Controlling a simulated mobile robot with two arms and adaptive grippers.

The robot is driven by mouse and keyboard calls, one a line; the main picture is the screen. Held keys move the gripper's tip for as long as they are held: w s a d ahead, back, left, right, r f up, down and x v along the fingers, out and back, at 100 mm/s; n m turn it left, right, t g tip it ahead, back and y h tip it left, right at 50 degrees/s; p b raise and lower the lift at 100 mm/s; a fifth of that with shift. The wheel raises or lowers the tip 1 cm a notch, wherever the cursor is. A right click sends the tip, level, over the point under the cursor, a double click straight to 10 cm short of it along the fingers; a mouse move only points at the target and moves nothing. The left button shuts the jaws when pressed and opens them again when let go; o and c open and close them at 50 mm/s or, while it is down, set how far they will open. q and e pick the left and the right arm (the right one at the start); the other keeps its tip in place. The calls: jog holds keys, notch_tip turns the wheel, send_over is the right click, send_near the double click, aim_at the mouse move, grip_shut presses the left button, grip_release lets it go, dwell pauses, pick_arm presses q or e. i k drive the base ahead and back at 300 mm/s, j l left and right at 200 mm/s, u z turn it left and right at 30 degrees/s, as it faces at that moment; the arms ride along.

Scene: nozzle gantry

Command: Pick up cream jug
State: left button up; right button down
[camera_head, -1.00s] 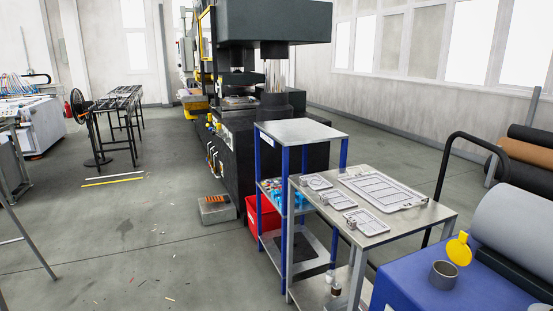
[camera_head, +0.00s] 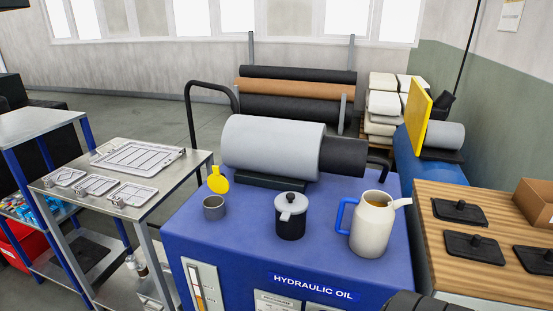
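A cream jug (camera_head: 372,226) with a blue handle on its left and a spout at its upper right stands upright on the blue hydraulic oil cabinet (camera_head: 240,246). It holds a brownish liquid. Neither of my grippers shows in the head view.
A wooden-topped table (camera_head: 440,262) with black plates is at the right.

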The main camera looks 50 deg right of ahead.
aim_at(374, 217)
jog(key=k+z, duration=0.1)
jog(key=z, duration=1.65)
